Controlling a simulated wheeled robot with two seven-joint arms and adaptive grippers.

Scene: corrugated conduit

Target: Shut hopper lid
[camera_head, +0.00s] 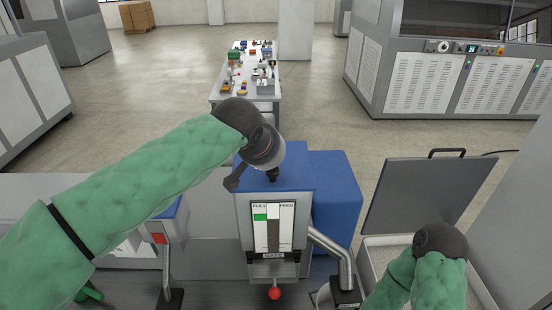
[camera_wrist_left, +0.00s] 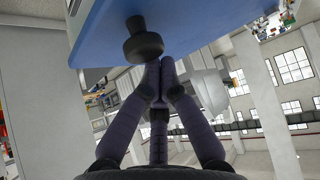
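The blue lid (camera_head: 300,172) tops a grey hopper housing with a FULL/FEED gauge (camera_head: 273,228) in the head view. Its black knob (camera_head: 272,175) stands at the top, partly behind my left wrist. My left gripper (camera_head: 234,182) is beside the knob, at the lid's left edge. In the left wrist view the blue lid (camera_wrist_left: 190,22) fills the top, with its black knob (camera_wrist_left: 143,42) hanging in view. The left fingers (camera_wrist_left: 158,70) meet at their tips close to the knob, with nothing seen between them. My right gripper (camera_head: 440,240) is at the lower right; its fingers are hidden.
A grey panel with a black handle (camera_head: 420,185) stands raised behind a pale bin (camera_head: 378,242), by my right arm. A red-knobbed lever (camera_head: 274,292) hangs below the gauge. A bent metal pipe (camera_head: 333,255) leaves the housing. A cluttered table (camera_head: 228,97) stands farther back.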

